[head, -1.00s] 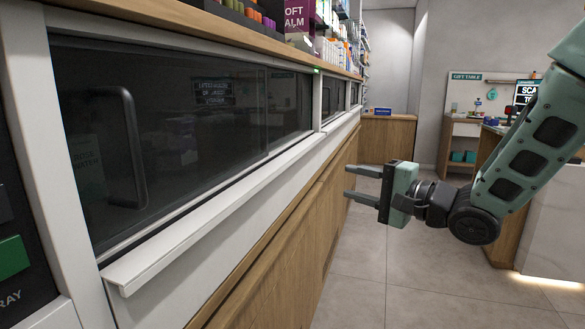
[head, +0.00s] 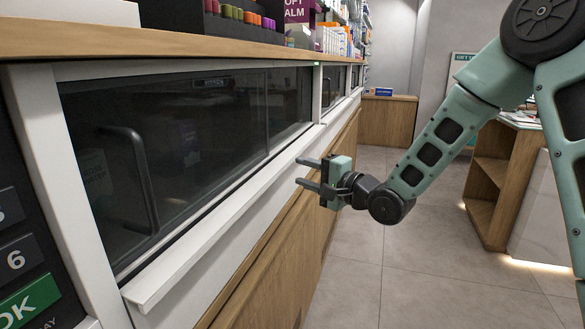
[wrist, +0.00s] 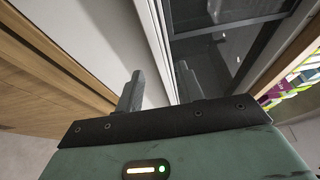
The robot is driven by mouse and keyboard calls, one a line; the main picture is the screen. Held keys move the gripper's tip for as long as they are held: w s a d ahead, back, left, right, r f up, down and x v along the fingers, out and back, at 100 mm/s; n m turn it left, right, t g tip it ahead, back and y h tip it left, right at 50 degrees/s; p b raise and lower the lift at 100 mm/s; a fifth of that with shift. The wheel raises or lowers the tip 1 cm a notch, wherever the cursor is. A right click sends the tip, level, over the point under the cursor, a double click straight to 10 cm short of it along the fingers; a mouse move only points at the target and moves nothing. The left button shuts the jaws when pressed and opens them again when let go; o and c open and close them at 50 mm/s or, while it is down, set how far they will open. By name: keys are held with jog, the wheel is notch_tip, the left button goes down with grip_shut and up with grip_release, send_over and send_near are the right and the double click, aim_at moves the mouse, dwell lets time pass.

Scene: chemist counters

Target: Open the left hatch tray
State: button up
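The nearest hatch in the counter front has a dark glass pane (head: 210,130) with a black vertical bar handle (head: 143,180) at its left. Below the pane a white ledge (head: 200,240) runs along the counter. The glass also shows in the wrist view (wrist: 225,50). My gripper (head: 308,173) is open and empty, its fingers pointing left toward the ledge near the pane's far end. It is apart from the handle. In the wrist view its two fingers (wrist: 158,88) stand apart with nothing between them.
A dark keypad (head: 25,270) with a green OK key stands at the near left. More hatches (head: 333,85) continue farther along. Goods stand on the wooden countertop (head: 160,42). The tiled floor (head: 400,260) is clear; a wooden shelf unit (head: 500,185) stands at right.

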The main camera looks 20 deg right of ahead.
aim_at(287, 166)
jog(key=shift+x, duration=2.2)
grip_shut()
jog(key=shift+s+d, duration=0.1)
